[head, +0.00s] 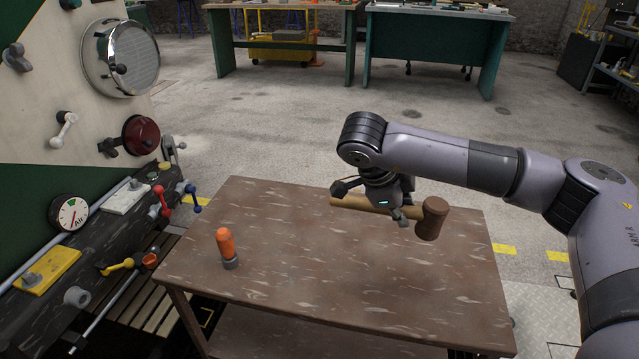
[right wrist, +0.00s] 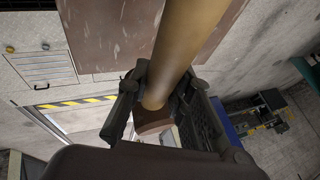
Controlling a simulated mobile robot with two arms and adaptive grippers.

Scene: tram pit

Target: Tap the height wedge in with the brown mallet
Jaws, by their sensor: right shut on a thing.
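The brown mallet (head: 433,218) has a dark brown head and a long tan handle. My right gripper (head: 372,204) is shut on the handle and holds the mallet above the brown table, with the head to the right. In the right wrist view the handle (right wrist: 180,50) runs between the fingers (right wrist: 157,98), and part of the brown head shows beyond them. I cannot tell for sure which thing is the height wedge. My left gripper is not in view.
The brown table (head: 330,290) carries an orange-topped grey item (head: 226,248) at its left. A dark beam at the left bears a yellow block (head: 48,272), a white block (head: 125,197), an air gauge (head: 69,213) and coloured levers (head: 161,200).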

